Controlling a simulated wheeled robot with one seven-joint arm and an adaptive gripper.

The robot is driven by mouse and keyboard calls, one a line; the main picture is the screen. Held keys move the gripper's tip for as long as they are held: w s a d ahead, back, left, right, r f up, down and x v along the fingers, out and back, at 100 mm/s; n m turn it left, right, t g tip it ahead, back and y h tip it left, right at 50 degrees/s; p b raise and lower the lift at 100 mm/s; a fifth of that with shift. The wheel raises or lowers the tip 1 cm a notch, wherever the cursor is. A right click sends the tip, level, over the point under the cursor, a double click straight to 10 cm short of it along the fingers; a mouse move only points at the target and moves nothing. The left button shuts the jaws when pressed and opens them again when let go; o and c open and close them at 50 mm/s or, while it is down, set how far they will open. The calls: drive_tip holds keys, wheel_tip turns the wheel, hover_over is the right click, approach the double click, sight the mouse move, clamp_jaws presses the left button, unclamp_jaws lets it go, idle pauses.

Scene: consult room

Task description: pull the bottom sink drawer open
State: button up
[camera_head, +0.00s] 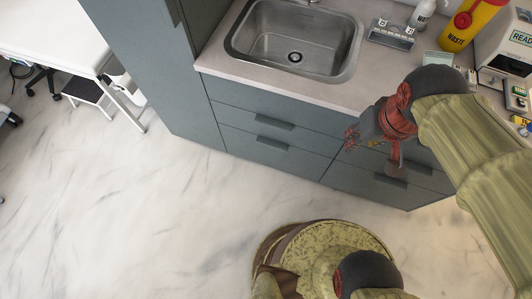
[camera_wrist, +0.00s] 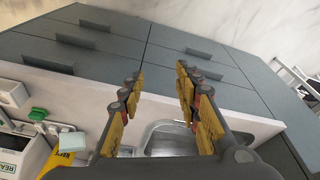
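The grey sink cabinet has two drawer fronts below the sink, and both look shut. The bottom sink drawer (camera_head: 245,143) has a dark bar handle (camera_head: 272,143) and sits under the upper drawer's handle (camera_head: 275,122). In the wrist view the bottom drawer's handle (camera_wrist: 199,53) shows beyond the fingertips, with the upper handle (camera_wrist: 205,73) nearer. My gripper (camera_head: 352,138) is right of these handles, in front of the right-hand drawer column. Its two yellow-padded fingers (camera_wrist: 158,78) are spread apart in the wrist view, with nothing between them. It is apart from the bottom handle.
The steel sink (camera_head: 295,40) is set in the pale counter (camera_head: 240,77). A right-hand drawer column has its own handles (camera_head: 390,180). A yellow waste bin (camera_head: 470,22) and a bottle (camera_head: 422,14) stand on the counter. The marble floor (camera_head: 150,220) before the drawers is clear.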

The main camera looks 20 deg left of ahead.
drive_tip(key=w+a+f+n+t+h+b, duration=0.1)
drive_tip(key=w+a+f+n+h+b, duration=0.2)
drive_tip(key=a+f+n, duration=1)
drive_tip(key=f+n+t+h+b, duration=0.15)
drive_tip(key=f+n+h, duration=0.4)
drive_tip(key=f, duration=1.65)
drive_tip(key=w+a+f+n+t+h+b, duration=0.1)
drive_tip(key=w+a+f+n+h+b, duration=0.2)
drive_tip(key=a+f+n, duration=1)
wheel_tip(320, 180, down, 14)
drive_tip(key=w+d+n+t+y+b, duration=0.1)
drive_tip(key=w+n+t, duration=0.2)
drive_tip(key=n+t, duration=0.45)
drive_tip(key=w+a+r+n+t+y, duration=0.1)
drive_tip(key=w+a+n+t+y, duration=0.15)
drive_tip(key=a+n, duration=0.35)
drive_tip(key=w+d+n+b, duration=0.1)
drive_tip(key=w+d+b, duration=0.1)
drive_tip(key=w+d, duration=0.2)
drive_tip(key=shift+w+d+r, duration=0.2)
drive_tip(key=shift+w+d, duration=0.1)
drive_tip(key=shift+w, duration=1)
